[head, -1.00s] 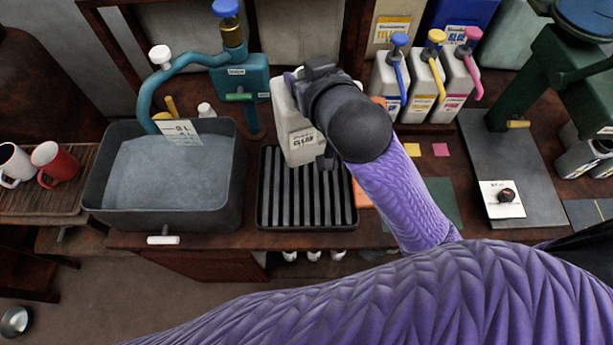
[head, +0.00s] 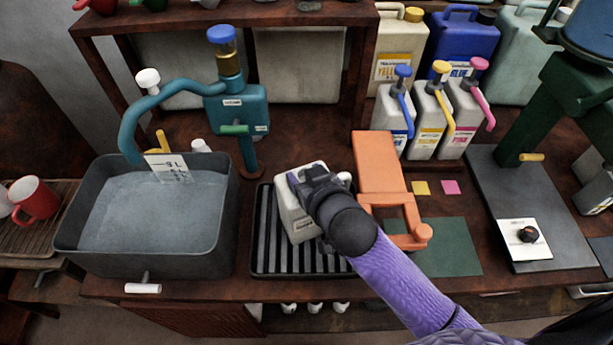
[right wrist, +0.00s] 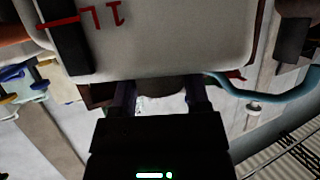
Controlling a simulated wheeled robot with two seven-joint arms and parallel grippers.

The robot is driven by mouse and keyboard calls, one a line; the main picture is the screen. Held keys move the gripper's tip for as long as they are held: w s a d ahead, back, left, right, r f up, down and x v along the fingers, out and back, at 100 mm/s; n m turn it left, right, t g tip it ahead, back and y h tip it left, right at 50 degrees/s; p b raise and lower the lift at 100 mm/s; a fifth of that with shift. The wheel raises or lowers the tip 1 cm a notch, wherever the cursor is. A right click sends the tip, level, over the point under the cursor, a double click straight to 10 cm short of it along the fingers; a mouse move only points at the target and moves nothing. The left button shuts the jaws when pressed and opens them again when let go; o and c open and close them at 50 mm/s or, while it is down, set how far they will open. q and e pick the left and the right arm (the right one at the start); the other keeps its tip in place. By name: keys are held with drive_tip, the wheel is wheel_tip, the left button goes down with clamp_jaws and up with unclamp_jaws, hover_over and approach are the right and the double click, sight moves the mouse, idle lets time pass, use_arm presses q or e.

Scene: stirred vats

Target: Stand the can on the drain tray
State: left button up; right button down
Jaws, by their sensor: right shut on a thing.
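The can is a pale white container (head: 291,217) with a label on its side, in the head view over the back half of the black ribbed drain tray (head: 262,268). My right gripper (head: 308,183) is shut on the can at its upper part. The can looks slightly tilted in the head view; I cannot tell whether its base touches the ribs. In the right wrist view the can (right wrist: 165,40) fills the top, with red "1L" marking upside down, and the gripper fingers (right wrist: 162,100) reach to its edge. My left gripper is not in view.
A grey basin (head: 70,235) with a teal pump (head: 240,110) stands left of the tray. An orange device (head: 378,160) lies close on the right, beside a green mat (head: 450,250). Several pump bottles (head: 428,120) stand behind. A dark plate (head: 485,180) lies farther right.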

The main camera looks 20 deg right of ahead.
drive_tip(key=shift+f, duration=0.1)
drive_tip(key=shift+c, duration=0.3)
unclamp_jaws()
drive_tip(key=shift+r, duration=0.25)
drive_tip(key=p+v, duration=0.3)
drive_tip(key=v, duration=0.9)
